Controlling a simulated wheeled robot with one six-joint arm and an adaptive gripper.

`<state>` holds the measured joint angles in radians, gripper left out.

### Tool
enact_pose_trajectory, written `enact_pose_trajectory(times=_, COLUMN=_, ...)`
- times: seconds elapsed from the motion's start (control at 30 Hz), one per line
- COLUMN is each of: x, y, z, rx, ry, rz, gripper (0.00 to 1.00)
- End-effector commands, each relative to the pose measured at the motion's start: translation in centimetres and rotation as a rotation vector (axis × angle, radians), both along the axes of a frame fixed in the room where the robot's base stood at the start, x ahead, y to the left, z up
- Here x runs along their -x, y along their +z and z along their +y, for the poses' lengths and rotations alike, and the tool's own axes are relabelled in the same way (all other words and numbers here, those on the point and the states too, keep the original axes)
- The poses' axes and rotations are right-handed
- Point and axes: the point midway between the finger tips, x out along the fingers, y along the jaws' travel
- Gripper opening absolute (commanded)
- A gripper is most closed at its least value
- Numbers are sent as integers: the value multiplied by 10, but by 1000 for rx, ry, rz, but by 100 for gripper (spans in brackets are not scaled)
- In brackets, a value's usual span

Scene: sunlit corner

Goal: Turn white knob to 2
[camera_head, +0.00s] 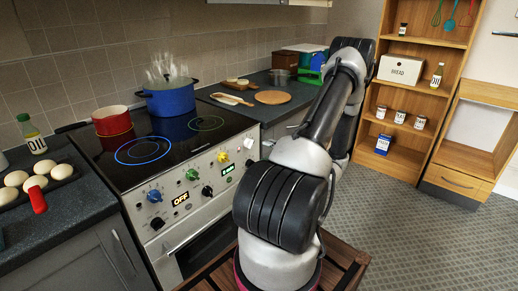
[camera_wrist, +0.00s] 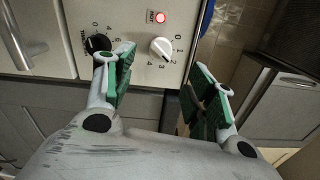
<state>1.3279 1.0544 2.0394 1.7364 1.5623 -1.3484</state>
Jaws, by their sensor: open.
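The white knob (camera_wrist: 161,49) is on the pale stove front in the wrist view, ringed by the numbers 0 to 4. I cannot tell clearly which number it points to. My gripper (camera_wrist: 164,58) is open, its green-padded fingers on either side of the knob in the picture and apart from it. The left finger shows near the black knob (camera_wrist: 98,43). In the head view a white knob (camera_head: 248,143) shows at the right end of the stove front, beside my arm. My gripper is hidden there behind my arm.
A lit red light (camera_wrist: 161,17) labelled HOT is above the knob. The stove (camera_head: 180,140) has blue, green and yellow knobs too. A blue pot (camera_head: 170,101) steams and a red pot (camera_head: 112,121) stands on the cooktop. A wooden shelf (camera_head: 420,95) stands at right; floor there is clear.

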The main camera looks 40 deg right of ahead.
Motion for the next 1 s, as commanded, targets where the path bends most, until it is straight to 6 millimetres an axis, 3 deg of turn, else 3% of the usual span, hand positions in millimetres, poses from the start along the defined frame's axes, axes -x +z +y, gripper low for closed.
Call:
enact_pose_trajectory(times=0.1, x=20, y=0, z=-2, rx=1, ry=-2, rz=0, gripper=56)
enact_pose_trajectory(times=0.27, x=33, y=0, z=-2, rx=1, ry=1, rz=0, gripper=56)
enact_pose_trajectory(times=0.87, x=34, y=0, z=-2, rx=0, ry=1, rz=0, gripper=56)
enact_pose_trajectory(times=1.0, x=34, y=-2, z=-3, rx=-64, ry=0, rz=12, gripper=56)
